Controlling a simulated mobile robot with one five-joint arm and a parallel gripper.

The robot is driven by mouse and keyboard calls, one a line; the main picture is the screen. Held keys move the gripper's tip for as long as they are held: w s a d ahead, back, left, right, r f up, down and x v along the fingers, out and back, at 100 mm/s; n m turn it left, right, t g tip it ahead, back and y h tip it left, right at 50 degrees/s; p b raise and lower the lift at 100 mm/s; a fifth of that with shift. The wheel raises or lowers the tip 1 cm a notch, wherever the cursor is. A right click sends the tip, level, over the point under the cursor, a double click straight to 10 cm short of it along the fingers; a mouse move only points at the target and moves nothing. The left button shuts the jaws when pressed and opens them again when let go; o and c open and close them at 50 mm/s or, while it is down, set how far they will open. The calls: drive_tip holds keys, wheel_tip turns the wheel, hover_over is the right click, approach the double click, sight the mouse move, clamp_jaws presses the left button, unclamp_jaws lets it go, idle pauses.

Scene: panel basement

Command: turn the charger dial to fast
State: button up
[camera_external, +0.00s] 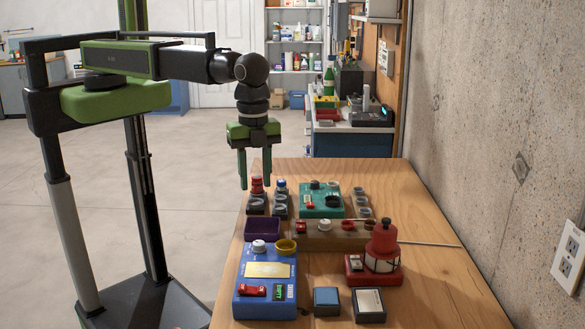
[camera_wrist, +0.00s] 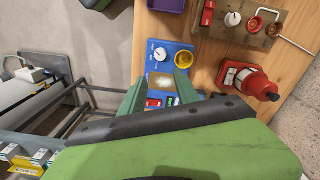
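A blue box (camera_external: 266,280) stands at the near left of the wooden table, with a white round dial (camera_external: 259,246), a yellow ring, a pale panel, a red switch and a small green display. It looks like the charger, but its labels are too small to read. The dial also shows in the wrist view (camera_wrist: 160,54), with small marks around it; its setting cannot be read. My gripper (camera_external: 254,182) points down with its fingers apart and empty, above the table's left edge. In the wrist view my gripper (camera_wrist: 160,88) hides part of the blue box.
A purple tray (camera_external: 262,229) sits behind the blue box. A wooden board (camera_external: 345,238) with knobs and a teal box (camera_external: 335,206) stand farther back. A red beacon (camera_external: 381,250) is to the right, with two small boxes in front. The table's right side is mostly clear beside a concrete wall.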

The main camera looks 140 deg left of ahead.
sight(259, 243)
wheel_tip(259, 243, down, 17)
drive_tip(key=b, duration=1.5)
drive_tip(key=shift+r+b, duration=0.15)
drive_tip(key=shift+b, duration=0.25)
drive_tip(key=shift+r, duration=0.1)
